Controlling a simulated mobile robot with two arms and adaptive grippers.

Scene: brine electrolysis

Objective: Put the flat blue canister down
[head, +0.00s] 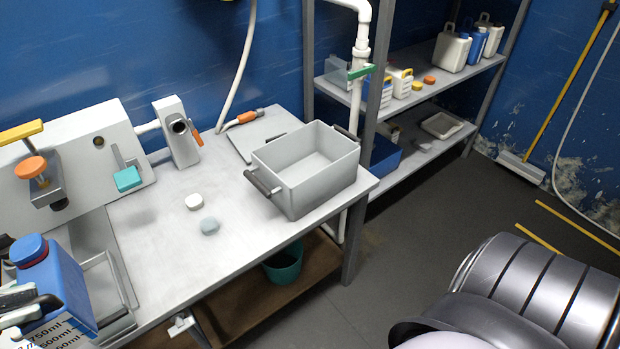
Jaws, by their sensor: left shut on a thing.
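The blue canister (58,286) with a round blue cap is at the lower left of the head view. My left gripper (28,303) is shut on it from the left side. The canister is tilted and appears above the left end of the grey workbench (165,255); whether its base touches anything is hidden. My right gripper is not in view.
A grey bin (290,189) stands at the bench's right end. Shelves (440,88) hold other canisters.

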